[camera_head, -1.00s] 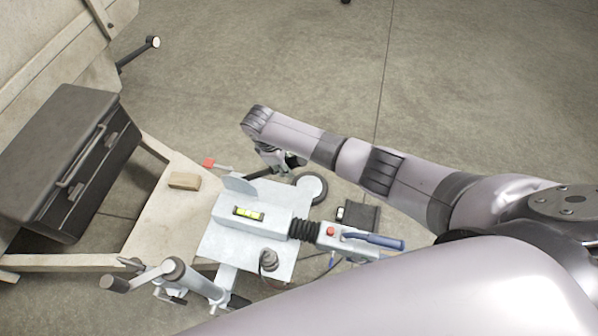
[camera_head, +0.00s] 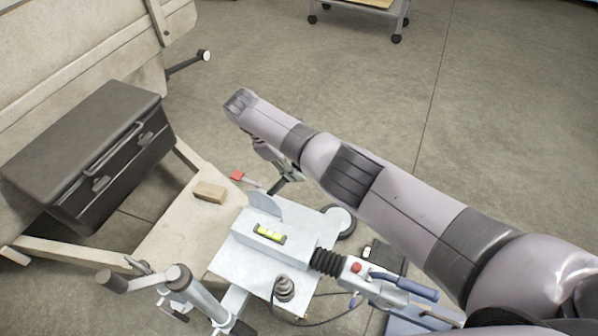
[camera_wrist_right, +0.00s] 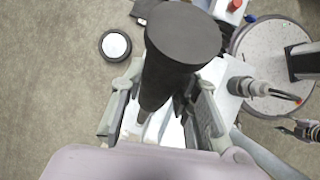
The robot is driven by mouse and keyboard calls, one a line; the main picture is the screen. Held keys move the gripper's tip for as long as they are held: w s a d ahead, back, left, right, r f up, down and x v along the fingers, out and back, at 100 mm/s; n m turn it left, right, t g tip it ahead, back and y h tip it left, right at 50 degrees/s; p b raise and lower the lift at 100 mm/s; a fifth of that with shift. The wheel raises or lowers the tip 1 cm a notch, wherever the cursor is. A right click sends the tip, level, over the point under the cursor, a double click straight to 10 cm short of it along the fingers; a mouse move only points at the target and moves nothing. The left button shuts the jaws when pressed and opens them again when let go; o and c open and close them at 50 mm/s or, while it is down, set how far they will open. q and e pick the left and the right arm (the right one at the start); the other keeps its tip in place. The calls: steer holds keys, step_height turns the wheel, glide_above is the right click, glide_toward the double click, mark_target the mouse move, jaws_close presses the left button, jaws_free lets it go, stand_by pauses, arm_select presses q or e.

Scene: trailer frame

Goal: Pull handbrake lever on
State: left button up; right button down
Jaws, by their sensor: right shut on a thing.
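The handbrake lever shows in the right wrist view as a thick black cylindrical grip (camera_wrist_right: 182,45) with its round end toward the camera. My right gripper (camera_wrist_right: 163,98) has its fingers on both sides of this grip and is shut on it. In the head view my right gripper (camera_head: 280,163) is beyond the pale coupling plate (camera_head: 228,262), partly hidden by my own arm. A short dark bar of the lever (camera_head: 281,186) shows just below it.
The coupling (camera_head: 358,283) has a blue handle (camera_head: 404,285) and a red button. A jockey-wheel post (camera_head: 186,288) stands in front. A wooden block (camera_head: 209,191) and a red-tipped part (camera_head: 237,176) are left of the lever. A dark toolbox (camera_head: 85,150) stands at left.

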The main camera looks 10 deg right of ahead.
steer(key=shift+w+a+r, duration=0.15)
steer(key=shift+w+a, duration=0.05)
steer(key=shift+a, duration=0.05)
steer(key=c, duration=1.5)
jaws_free()
steer(key=shift+o, duration=1.4)
steer(key=shift+d, duration=0.1)
steer(key=v, duration=0.7)
steer(key=shift+r, duration=0.1)
